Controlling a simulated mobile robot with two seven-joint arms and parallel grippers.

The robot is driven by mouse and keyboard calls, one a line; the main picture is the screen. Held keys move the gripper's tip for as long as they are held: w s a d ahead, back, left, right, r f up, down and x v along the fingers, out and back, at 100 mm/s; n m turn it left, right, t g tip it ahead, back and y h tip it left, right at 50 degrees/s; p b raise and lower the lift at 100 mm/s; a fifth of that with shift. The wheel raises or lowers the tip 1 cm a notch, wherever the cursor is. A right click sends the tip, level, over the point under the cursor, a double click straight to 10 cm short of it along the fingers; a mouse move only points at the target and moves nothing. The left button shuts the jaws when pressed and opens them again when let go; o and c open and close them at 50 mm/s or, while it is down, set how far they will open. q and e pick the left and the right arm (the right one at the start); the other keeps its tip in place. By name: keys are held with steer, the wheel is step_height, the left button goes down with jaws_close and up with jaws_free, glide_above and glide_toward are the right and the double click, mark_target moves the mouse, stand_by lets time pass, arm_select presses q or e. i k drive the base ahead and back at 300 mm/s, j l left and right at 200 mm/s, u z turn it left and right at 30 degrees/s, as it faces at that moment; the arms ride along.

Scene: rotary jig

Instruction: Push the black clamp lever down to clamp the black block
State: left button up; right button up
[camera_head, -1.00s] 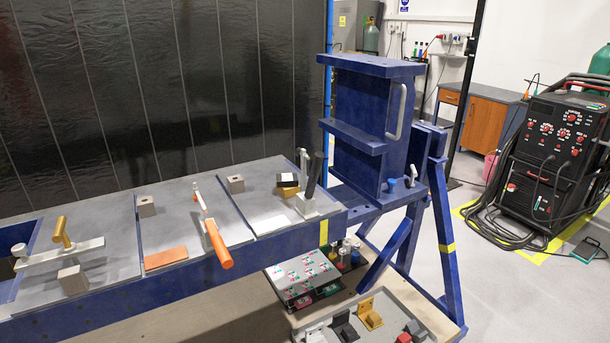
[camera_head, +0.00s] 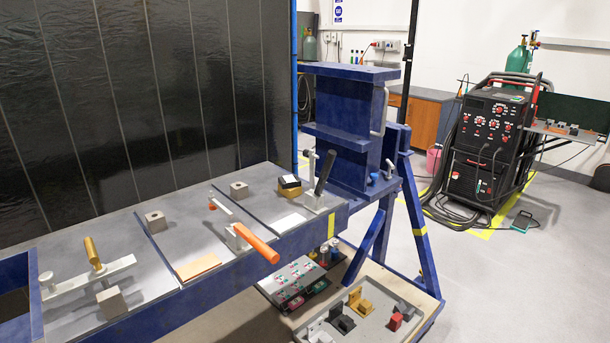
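The black clamp lever (camera_head: 324,172) stands up, tilted a little to the right, on a grey clamp base (camera_head: 321,204) at the right end of the blue jig table. Neither of my grippers is in view.
An orange-handled clamp (camera_head: 256,243) and a gold-handled clamp (camera_head: 94,255) stand further left on the table. A blue upright frame (camera_head: 345,115) rises behind the lever. A grey tray (camera_head: 375,325) with several small parts lies low at front right.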

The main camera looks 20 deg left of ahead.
mark_target(330, 158)
steer(key=k+j, duration=0.4)
steer(key=j, duration=0.25)
steer(key=k+j, duration=0.15)
steer(key=j, duration=0.15)
steer(key=i+l, duration=0.55)
steer(key=i+l+u, duration=0.15)
steer(key=u, duration=0.25)
steer(key=i+l+u, duration=0.2)
steer(key=u, duration=0.25)
